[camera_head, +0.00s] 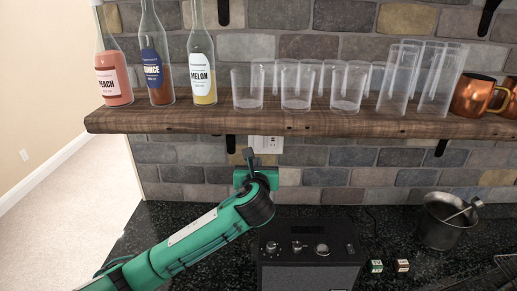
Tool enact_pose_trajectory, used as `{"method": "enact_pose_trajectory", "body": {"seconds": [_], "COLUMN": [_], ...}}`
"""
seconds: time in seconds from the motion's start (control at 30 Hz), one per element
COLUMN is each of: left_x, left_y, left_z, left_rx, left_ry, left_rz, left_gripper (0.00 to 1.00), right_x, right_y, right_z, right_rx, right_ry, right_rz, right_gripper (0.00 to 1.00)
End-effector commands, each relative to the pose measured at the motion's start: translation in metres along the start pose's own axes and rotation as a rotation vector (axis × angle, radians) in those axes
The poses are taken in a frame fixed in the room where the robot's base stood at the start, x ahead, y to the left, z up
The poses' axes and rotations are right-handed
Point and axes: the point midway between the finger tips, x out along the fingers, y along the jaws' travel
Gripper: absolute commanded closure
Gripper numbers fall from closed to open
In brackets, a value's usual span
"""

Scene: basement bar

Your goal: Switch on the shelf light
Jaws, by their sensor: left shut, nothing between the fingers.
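My left arm comes in from the lower left, and my left gripper (249,156) is raised in front of the brick wall, just under the wooden shelf (330,122). It is shut and empty, its fingers pointing up. A white wall plate (268,144) shows just right of the fingertips, partly hidden behind the gripper and the shelf edge. I cannot tell whether the fingers touch it or what state any switch is in. No shelf light can be made out. My right gripper is not in view.
The shelf carries peach (113,82), orange-brown (157,72) and melon (202,72) bottles, several clear glasses and copper mugs (472,97). A black amplifier-like box (310,250) stands on the dark counter below my arm. A metal bucket (437,225) stands at the right.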

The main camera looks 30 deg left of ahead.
Motion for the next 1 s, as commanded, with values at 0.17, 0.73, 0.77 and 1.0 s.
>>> {"method": "enact_pose_trajectory", "body": {"seconds": [0.17, 0.73, 0.77, 1.0], "left_x": [0.036, 0.093, 0.093, 0.093], "left_y": [0.001, 0.0, 0.0, 0.0], "left_z": [0.003, 0.001, 0.001, 0.0], "left_rx": [-0.001, -0.002, -0.002, -0.001], "left_ry": [0.001, 0.0, -0.001, -0.001], "left_rz": [0.003, 0.0, 0.0, 0.0], "left_gripper": [1.0, 1.0, 1.0, 1.0], "right_x": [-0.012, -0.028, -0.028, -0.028], "right_y": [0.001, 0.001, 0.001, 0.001], "right_z": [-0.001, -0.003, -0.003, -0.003], "right_rx": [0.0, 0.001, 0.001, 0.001], "right_ry": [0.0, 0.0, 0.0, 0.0], "right_rz": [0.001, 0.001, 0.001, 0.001], "right_gripper": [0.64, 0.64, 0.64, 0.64]}}
